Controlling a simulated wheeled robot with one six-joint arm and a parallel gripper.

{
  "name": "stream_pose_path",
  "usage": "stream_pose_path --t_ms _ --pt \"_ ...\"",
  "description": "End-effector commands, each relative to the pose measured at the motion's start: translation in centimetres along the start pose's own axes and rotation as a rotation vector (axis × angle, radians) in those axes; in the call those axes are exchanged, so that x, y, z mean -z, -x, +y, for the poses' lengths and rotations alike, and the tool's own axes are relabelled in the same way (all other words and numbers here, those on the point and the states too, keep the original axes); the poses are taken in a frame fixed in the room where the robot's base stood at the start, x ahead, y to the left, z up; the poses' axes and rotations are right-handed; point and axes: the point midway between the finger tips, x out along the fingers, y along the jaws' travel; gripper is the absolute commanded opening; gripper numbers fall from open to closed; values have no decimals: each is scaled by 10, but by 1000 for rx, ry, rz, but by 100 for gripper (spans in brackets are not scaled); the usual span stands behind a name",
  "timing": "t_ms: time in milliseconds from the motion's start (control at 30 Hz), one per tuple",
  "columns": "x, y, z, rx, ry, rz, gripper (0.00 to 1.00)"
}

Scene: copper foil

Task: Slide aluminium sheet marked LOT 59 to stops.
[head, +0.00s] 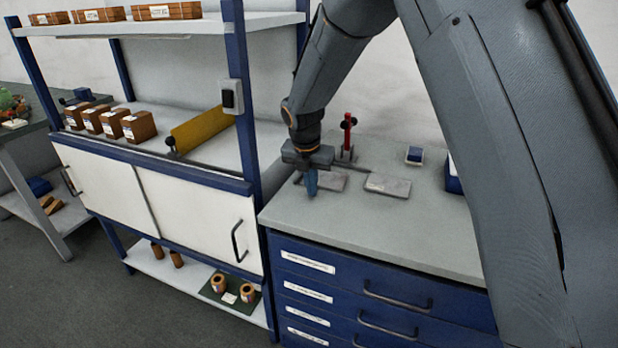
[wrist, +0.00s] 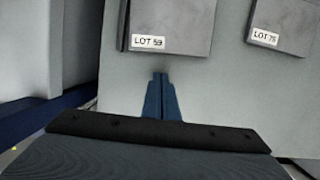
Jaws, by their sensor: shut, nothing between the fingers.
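The sheet marked LOT 59 (wrist: 172,22) is a grey plate lying on the worktop, its white label at its near edge in the wrist view. In the head view this sheet (head: 326,181) lies at the left of the worktop, partly hidden by my gripper. My gripper (wrist: 160,78) is shut and empty, its blue fingertips just short of the label edge. In the head view my gripper (head: 311,192) points down beside the sheet. I cannot tell whether the tips touch the worktop. A dark strip, maybe a stop, runs behind the sheets in the head view (head: 357,167).
A second grey sheet marked LOT 75 or similar (wrist: 282,22) lies to the right; it also shows in the head view (head: 387,185). A blue shelf post (head: 243,100) rises left of the worktop (head: 420,232), whose front is clear.

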Motion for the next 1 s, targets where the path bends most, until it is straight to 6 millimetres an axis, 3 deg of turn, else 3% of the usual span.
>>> stream_pose_path --t_ms 233,667,833,1000 --pt "-23 -5 -1 0 -2 1 0" --pt "-27 -7 -1 1 -2 2 0" --pt "-52 -14 -2 1 -4 0 0" --pt "-61 -16 -4 1 -1 2 0"
